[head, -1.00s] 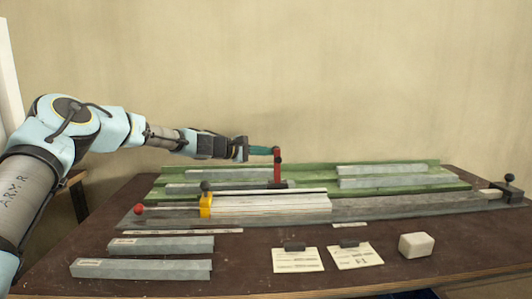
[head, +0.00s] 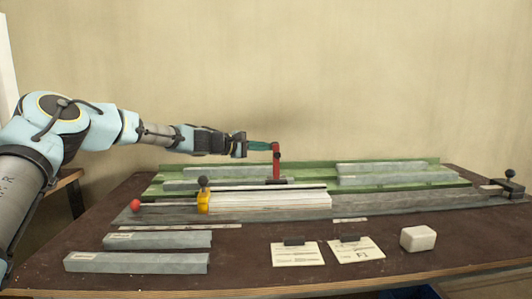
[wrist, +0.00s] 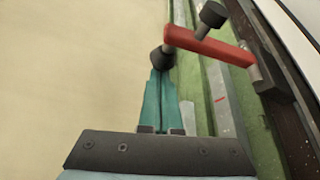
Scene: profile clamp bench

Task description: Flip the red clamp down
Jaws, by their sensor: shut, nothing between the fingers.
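The red clamp (head: 277,165) stands upright at the green channel rails, its arm pointing up. In the wrist view the red clamp (wrist: 208,45) runs across the top, with a black knob and a black cylinder near its free end. My gripper (head: 268,147) is shut and empty, its teal fingers pointing right at the top of the red clamp. In the wrist view the tips of my gripper (wrist: 161,73) are just below the black cylinder; I cannot tell whether they touch it.
A yellow clamp (head: 204,203) with a black knob and a red ball (head: 136,206) sit left on the front rail. Grey bars (head: 137,262), paper cards (head: 297,254) and a white block (head: 418,239) lie in front. A black clamp (head: 503,190) is at the far right.

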